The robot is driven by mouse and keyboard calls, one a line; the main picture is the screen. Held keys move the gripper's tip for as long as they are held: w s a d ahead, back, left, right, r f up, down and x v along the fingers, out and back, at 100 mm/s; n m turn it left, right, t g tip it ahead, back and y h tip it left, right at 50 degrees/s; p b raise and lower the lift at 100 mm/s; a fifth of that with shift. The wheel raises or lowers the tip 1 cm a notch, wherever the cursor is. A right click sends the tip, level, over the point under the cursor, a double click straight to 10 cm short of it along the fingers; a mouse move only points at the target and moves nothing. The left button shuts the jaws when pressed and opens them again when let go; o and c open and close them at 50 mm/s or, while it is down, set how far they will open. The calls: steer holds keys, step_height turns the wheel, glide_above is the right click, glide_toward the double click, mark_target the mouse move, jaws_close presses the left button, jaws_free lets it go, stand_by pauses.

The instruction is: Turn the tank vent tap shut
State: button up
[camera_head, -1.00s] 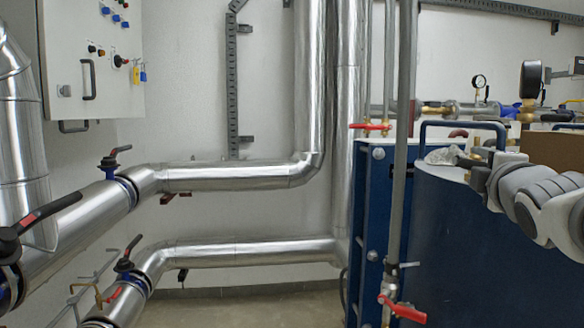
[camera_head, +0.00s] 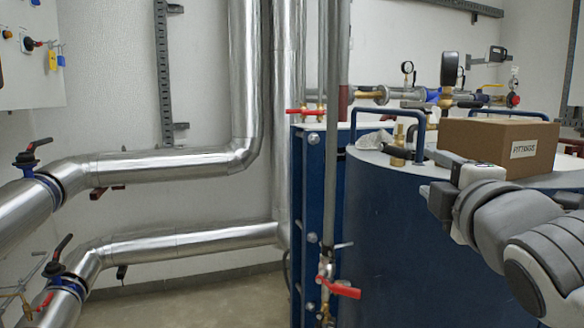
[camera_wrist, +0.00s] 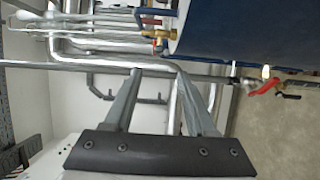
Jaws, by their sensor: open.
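The blue tank (camera_head: 400,235) with a pale top stands at the right. A brass fitting (camera_head: 398,143) stands upright on its top, and brass with red shows beside the tank in the wrist view (camera_wrist: 157,40). A tap with a red lever (camera_head: 340,290) sits low on the thin upright pipe before the tank; a red lever also shows in the wrist view (camera_wrist: 265,86). I cannot tell which is the vent tap. My gripper (camera_head: 432,170) is beside the tank's top, right of the brass fitting. In the wrist view my gripper (camera_wrist: 158,72) is open, with nothing between its fingers.
A cardboard box (camera_head: 500,145) labelled fittings rests on the tank's top. A blue frame (camera_head: 312,200) and the thin grey pipe (camera_head: 336,150) stand left of the tank. Silver pipes (camera_head: 170,165) fill the left. A pressure gauge (camera_head: 408,68) is behind.

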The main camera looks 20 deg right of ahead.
steer(key=shift+v, duration=1.2)
steer(key=s+a+f+m+g+y, duration=0.1)
steer(key=a+f+m+g+y, duration=0.2)
steer(key=a+f+m+g, duration=0.65)
steer(key=s+a+f+m+g+y, duration=0.1)
steer(key=s+a+f+m+y, duration=0.2)
steer(key=a+f, duration=0.75)
step_height(320, 180, up, 17)
steer(key=d+m+p, duration=0.1)
steer(key=d+p, duration=0.1)
steer(key=p, duration=2)
steer(key=shift+w+d+r+g+y, duration=0.2)
steer(key=shift+g+y, duration=0.1)
steer(key=shift+g, duration=0.15)
